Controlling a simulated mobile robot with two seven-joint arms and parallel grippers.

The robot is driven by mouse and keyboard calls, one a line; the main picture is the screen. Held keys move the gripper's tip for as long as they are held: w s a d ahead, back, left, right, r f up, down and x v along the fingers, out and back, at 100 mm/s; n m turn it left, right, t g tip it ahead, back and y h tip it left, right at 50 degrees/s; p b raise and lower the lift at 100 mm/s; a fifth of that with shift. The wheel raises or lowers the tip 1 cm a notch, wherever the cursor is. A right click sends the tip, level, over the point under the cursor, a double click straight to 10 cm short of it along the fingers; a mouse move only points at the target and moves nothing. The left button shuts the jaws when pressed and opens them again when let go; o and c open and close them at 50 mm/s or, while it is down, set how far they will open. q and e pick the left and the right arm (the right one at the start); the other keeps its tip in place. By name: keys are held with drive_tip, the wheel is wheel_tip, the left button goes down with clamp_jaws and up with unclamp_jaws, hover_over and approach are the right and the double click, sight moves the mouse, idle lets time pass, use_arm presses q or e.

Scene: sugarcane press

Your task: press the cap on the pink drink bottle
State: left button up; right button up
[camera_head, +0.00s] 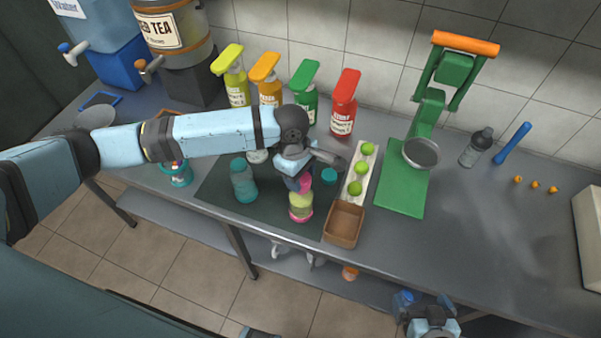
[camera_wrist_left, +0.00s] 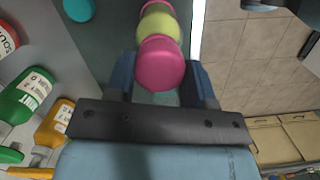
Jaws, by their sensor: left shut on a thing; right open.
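The pink drink bottle (camera_head: 301,208) stands upright on the dark mat near the counter's front edge. It has pink and yellow-green bands, which also show in the left wrist view (camera_wrist_left: 160,24). My left gripper (camera_head: 303,183) is right above the bottle, pointing down, shut on a pink cap (camera_wrist_left: 160,64). The cap is over the bottle's top; I cannot tell whether it is seated or a small gap remains. My right gripper (camera_head: 433,326) is low at the bottom right, in front of the counter, open, its fingers hard to make out.
A teal bottle (camera_head: 244,182) stands left of the pink one, and a teal cap (camera_head: 329,175) lies to its right. A brown box (camera_head: 344,223), a tray of limes (camera_head: 350,193) and the green press (camera_head: 404,190) are further right. Several pump bottles line the back. The right counter is mostly clear.

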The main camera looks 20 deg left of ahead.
use_arm(q)
drive_tip(key=shift+p, duration=0.85)
idle(0.5)
idle(0.3)
drive_tip(key=o, duration=1.4)
wheel_tip(320, 180, up, 3)
drive_tip(key=p, duration=0.3)
drive_tip(key=shift+f+p, duration=0.15)
drive_tip(key=shift+p, duration=0.2)
drive_tip(key=shift+r+p, duration=0.6)
drive_tip(key=shift+r, duration=1.5)
clamp_jaws()
